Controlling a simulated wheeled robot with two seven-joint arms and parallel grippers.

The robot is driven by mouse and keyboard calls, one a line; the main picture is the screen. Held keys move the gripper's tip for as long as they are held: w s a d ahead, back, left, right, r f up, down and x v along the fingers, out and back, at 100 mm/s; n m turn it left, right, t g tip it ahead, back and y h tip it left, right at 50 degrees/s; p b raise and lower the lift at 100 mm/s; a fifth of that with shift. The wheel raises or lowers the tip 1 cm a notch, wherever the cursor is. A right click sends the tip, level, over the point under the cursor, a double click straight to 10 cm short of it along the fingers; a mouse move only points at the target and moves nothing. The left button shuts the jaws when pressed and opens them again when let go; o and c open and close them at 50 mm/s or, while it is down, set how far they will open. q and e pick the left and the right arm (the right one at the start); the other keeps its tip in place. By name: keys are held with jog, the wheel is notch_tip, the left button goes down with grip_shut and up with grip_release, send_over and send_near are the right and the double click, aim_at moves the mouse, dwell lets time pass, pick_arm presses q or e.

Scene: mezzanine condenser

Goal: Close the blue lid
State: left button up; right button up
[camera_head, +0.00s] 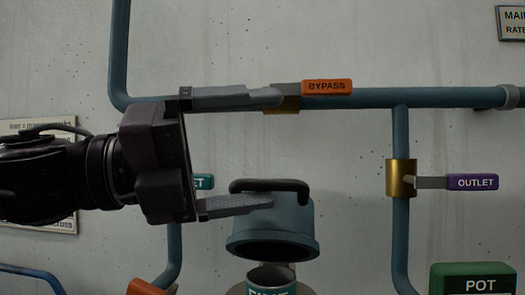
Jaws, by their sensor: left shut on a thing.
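The blue lid (270,222) stands raised and tilted above the opening of a pot (270,288) at the lower centre, so the lid is open. It has a dark bar handle (285,185) along its top. The lower finger overlaps the handle's left part and the lid's upper left edge. The upper finger lies above, in front of the bypass valve. The exact contact is hard to see. My right gripper is not in view.
Blue pipes run on the wall behind. The bypass valve has an orange handle (327,87). The outlet valve has a purple handle (472,182). A green tag (204,182) is partly hidden by my gripper. A green pot sign (474,278) stands at the lower right.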

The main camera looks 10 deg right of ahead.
pick_arm(q)
jog(key=shift+s+a+r, duration=0.4)
jog(key=shift+a+r, duration=0.3)
jog(key=shift+r, duration=0.05)
jog(key=a, duration=0.1)
jog(key=s+a, duration=0.1)
jog(key=shift+s+a, duration=0.1)
jog(key=shift+a, duration=0.25)
jog(key=c, duration=1.1)
jog(key=shift+o, duration=0.2)
jog(key=shift+a+f+b, duration=0.25)
jog(key=shift+a+b, duration=0.15)
jog(key=shift+a, duration=0.7)
jog(key=shift+a+f+b, duration=0.2)
jog(key=shift+a+b, duration=0.2)
jog(key=shift+a, duration=0.65)
